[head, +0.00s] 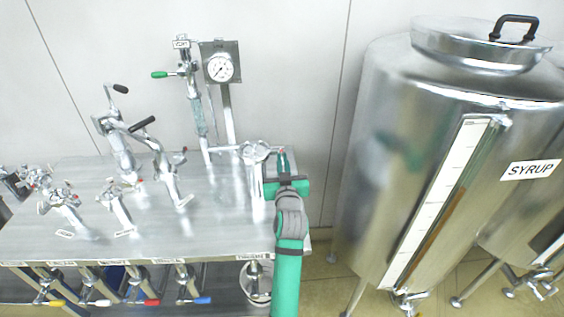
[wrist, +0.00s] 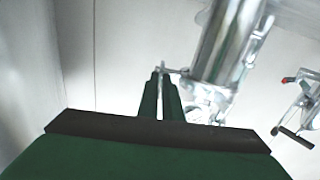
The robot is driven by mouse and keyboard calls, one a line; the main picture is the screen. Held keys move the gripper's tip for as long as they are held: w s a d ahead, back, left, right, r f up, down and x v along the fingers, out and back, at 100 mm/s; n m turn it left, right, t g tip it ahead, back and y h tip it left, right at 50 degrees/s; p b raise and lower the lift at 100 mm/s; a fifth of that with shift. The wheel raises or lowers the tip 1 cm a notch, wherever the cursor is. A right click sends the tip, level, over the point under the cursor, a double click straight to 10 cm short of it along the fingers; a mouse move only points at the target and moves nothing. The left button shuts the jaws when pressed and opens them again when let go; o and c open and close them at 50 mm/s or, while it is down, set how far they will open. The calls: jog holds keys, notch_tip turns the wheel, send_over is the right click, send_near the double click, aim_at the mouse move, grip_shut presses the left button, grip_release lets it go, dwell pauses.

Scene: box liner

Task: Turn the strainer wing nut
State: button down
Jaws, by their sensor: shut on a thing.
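The strainer (head: 256,170) is a shiny metal cylinder standing at the right end of the steel bench. It shows large in the wrist view (wrist: 225,45), tilted, right of my fingers. A thin metal piece, the wing nut (wrist: 173,70), sticks out from its side to my fingertips. My gripper (head: 283,156) is green and sits just right of the strainer's top in the head view. In the wrist view its two fingers (wrist: 160,75) are close together, shut on the wing nut. The fingers hide most of the nut.
The steel bench (head: 160,215) carries several metal taps and fittings to the left. A pressure gauge (head: 221,68) stands on a post behind the strainer. A large syrup tank (head: 400,130) stands to the right, with a gap between it and the bench.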

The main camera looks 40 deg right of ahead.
jog(key=shift+m, duration=9.1)
